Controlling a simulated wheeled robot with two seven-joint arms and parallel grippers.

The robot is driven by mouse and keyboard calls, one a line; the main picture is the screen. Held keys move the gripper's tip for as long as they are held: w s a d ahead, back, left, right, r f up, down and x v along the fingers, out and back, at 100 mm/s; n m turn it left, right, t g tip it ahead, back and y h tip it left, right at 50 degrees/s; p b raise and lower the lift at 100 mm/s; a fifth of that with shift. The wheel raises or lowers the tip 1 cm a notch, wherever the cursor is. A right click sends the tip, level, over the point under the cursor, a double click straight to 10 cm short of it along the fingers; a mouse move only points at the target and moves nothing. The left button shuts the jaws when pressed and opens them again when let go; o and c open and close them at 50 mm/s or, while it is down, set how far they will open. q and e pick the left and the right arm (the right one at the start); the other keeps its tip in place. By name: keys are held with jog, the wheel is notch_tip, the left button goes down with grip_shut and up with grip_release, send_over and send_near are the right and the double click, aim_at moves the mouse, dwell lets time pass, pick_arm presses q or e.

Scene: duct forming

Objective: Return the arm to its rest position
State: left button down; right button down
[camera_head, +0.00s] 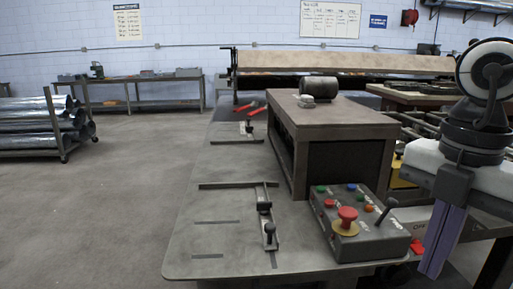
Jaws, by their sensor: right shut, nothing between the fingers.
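My right arm comes in at the right edge, with white and black links. Its right gripper (436,262) points down with purple fingers close together, shut and empty. It hangs just right of the grey control box (365,238), apart from it as far as this view shows. The box has a red mushroom button (346,219), several coloured buttons and a black lever (385,212). My left gripper is not in view.
The grey machine table (210,235) carries clamps and slots (268,228) and a raised brown-topped block (335,118). A rack of metal ducts (45,125) stands at the left, and a workbench (140,80) stands along the back wall.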

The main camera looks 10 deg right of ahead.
jog(key=a+f+m+t+y, duration=0.4)
jog(key=a+y, duration=0.3)
jog(key=y, duration=1.2)
jog(key=w+d+f+m+t+h, duration=0.2)
jog(key=w+f+m+t+h, duration=0.15)
jog(key=w+m+t, duration=0.6)
jog(key=d+f+m+t+h, duration=0.35)
jog(key=f+h, duration=0.55)
jog(key=f, duration=0.7)
jog(key=s+f+n+g+h, duration=0.15)
jog(key=s+f+g, duration=0.35)
jog(key=s+f, duration=0.5)
jog(key=s+f+g+h, duration=0.35)
jog(key=s+f, duration=0.25)
jog(key=f, duration=0.8)
jog(key=w+a+m+y, duration=0.1)
jog(key=a+m, duration=0.4)
jog(key=a, duration=0.7)
jog(key=shift+w+a+r, duration=0.15)
jog(key=shift+a+r, duration=0.05)
jog(key=shift+r, duration=0.2)
